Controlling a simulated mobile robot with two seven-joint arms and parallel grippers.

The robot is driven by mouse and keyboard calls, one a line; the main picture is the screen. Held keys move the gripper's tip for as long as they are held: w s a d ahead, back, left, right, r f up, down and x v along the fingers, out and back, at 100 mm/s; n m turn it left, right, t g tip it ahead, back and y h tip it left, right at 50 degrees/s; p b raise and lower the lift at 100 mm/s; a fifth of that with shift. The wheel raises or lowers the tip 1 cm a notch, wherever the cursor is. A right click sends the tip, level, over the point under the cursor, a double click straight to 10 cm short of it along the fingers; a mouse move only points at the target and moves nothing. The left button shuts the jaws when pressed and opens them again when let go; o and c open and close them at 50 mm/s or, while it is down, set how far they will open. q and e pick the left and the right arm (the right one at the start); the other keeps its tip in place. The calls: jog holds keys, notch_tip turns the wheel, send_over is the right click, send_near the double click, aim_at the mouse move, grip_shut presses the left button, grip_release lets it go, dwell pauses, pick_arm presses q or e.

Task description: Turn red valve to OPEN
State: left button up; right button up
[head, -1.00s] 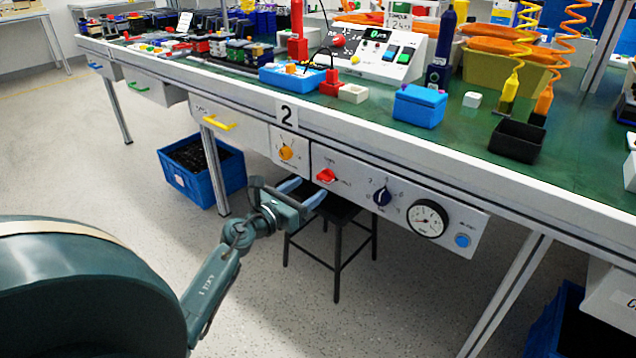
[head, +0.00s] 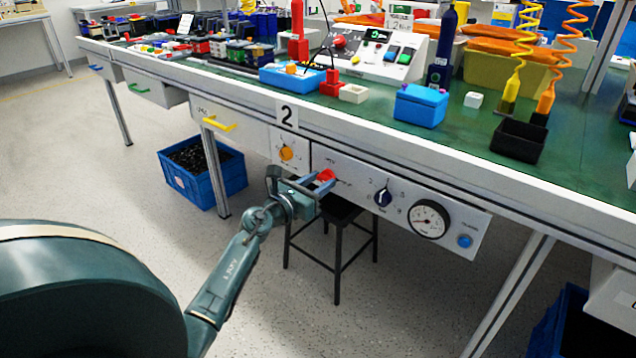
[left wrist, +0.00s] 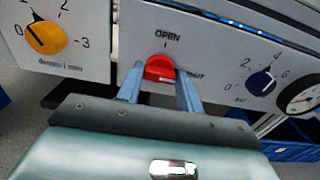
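The red valve (head: 326,175) is a red knob on the grey front panel under the bench. In the left wrist view the red valve (left wrist: 159,69) sits below the OPEN label, with a partly covered label to its right. My left gripper (head: 318,184) is at the panel. In the left wrist view its two blue-grey fingers (left wrist: 160,84) stand apart on either side of the knob's lower part. Whether they touch the knob cannot be told. My right gripper is not in view.
The panel also carries a yellow knob (head: 286,153) to the left, a dark blue knob (head: 383,197), a round gauge (head: 428,219) and a blue button (head: 465,241) to the right. A black stool (head: 337,250) stands below. A blue crate (head: 203,172) is on the floor.

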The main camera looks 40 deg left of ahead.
pick_arm(q)
jog(key=c, duration=0.4)
